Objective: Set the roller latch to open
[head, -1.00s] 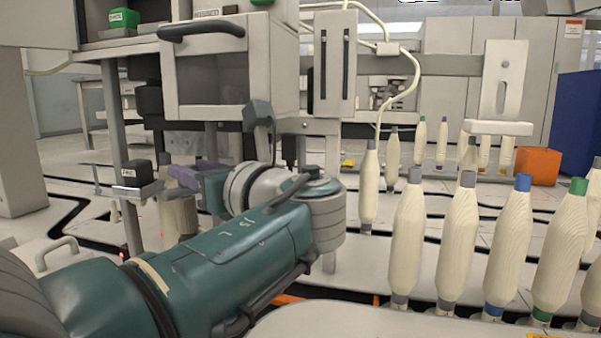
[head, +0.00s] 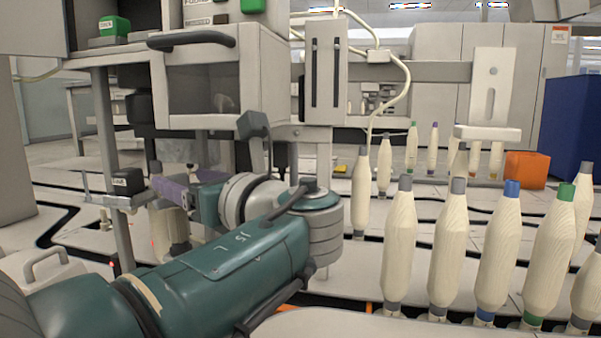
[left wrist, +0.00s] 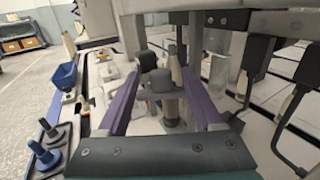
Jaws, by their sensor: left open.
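A small dark block with a white label (head: 127,181), which looks like the roller latch, sits on a grey metal bracket at the left of the head view. Its label is too small to read surely. My left gripper (head: 160,188) has purple fingers and is open, just right of the block. In the left wrist view the open fingers of my left gripper (left wrist: 162,76) spread on either side of dark grey rounded parts (left wrist: 163,82), with a cream bobbin behind. I cannot tell whether the fingers touch them. My right gripper is out of view.
Several cream bobbins (head: 397,250) stand in rows at the right. A grey machine box with a dark handle (head: 192,39) hangs above my left arm. A cream bobbin (head: 172,225) stands below the gripper. An orange box (head: 525,170) is at the right.

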